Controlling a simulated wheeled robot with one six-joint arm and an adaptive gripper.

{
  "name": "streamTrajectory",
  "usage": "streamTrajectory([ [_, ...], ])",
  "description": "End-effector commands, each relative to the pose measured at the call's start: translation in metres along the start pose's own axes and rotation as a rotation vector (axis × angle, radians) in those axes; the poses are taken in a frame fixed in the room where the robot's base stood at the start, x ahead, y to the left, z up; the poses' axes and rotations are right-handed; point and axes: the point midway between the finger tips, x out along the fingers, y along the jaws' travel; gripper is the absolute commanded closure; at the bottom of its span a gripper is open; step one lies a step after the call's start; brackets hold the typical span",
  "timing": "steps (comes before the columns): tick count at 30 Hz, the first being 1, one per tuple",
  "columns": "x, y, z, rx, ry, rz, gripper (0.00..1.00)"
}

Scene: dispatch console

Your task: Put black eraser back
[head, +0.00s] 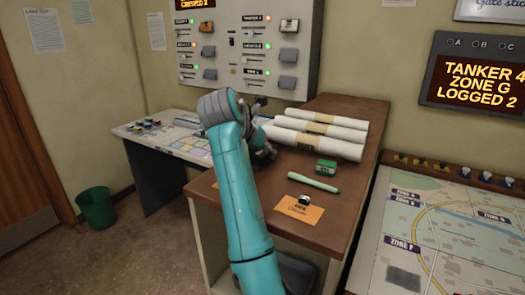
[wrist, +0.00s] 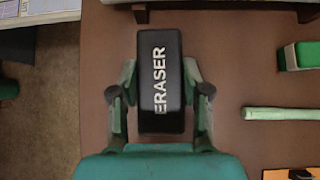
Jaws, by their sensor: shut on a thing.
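The black eraser (wrist: 160,110), a block with white "ERASER" lettering, shows in the middle of the wrist view. My gripper (wrist: 160,82) is shut on it, with one finger against each long side. In the head view my gripper (head: 264,152) is over the left part of the brown desktop, close to the paper rolls. My arm hides the eraser there. I cannot tell whether the eraser touches the desktop.
White paper rolls (head: 318,134) lie behind my gripper. A green block (head: 326,169), a pale green rod (head: 313,182) and an orange card (head: 298,211) with a small object lie to the right. A map table (head: 460,235) stands at right, a green bin (head: 95,208) at left.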

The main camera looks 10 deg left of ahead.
Motion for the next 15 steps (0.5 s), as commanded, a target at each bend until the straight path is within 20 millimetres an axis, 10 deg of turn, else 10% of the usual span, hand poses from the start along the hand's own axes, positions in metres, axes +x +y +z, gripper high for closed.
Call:
streamTrajectory([
  [8,0.0007,0.0,-0.0007,0.001,0.0,0.0,0.94],
  [9,0.0012,0.0,-0.0012,0.0,0.0,0.0,0.51],
  [12,0.0009,0.0,-0.0009,0.001,0.0,0.0,0.28],
  [15,0.0009,0.0,-0.0009,0.001,0.0,0.0,0.28],
])
